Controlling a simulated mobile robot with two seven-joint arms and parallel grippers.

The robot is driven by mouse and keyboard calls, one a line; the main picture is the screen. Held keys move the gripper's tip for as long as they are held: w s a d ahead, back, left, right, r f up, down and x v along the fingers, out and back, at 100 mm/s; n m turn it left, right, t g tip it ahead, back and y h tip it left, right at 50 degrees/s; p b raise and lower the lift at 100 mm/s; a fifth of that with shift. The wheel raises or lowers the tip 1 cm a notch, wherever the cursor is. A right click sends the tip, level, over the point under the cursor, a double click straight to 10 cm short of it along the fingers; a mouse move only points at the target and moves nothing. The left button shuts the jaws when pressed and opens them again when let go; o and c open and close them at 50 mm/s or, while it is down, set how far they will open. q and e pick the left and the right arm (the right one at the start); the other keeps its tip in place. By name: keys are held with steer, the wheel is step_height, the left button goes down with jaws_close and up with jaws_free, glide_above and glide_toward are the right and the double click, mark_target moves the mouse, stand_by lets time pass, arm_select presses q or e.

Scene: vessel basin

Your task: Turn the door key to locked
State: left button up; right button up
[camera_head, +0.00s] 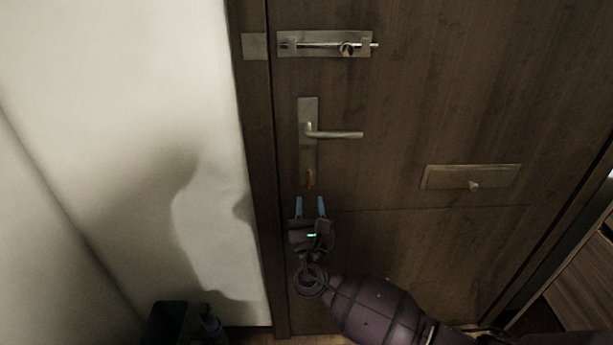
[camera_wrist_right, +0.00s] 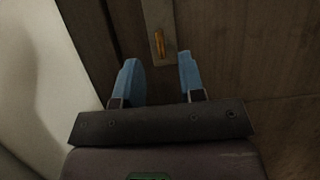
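The door key (camera_head: 309,178) is a small orange-brown piece at the bottom of the handle plate (camera_head: 307,112) on the dark wooden door (camera_head: 440,90). In the right wrist view the key (camera_wrist_right: 159,42) looks upright and lies ahead of the fingers, between their lines. My right gripper (camera_head: 310,205) has blue fingertips, spread apart with nothing between them. It is just below the key in the head view, apart from it. It also shows in the wrist view (camera_wrist_right: 160,80). My left gripper is not in view.
The lever handle (camera_head: 338,134) sticks out to the right above the key. A slide bolt (camera_head: 325,44) is at the top and a flap with a small knob (camera_head: 471,177) is at the right. A pale wall (camera_head: 120,110) stands left of the frame. A dark bin (camera_head: 168,322) is at the bottom left.

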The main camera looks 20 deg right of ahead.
mark_target(309, 182)
steer(key=x, duration=0.8)
jaws_close()
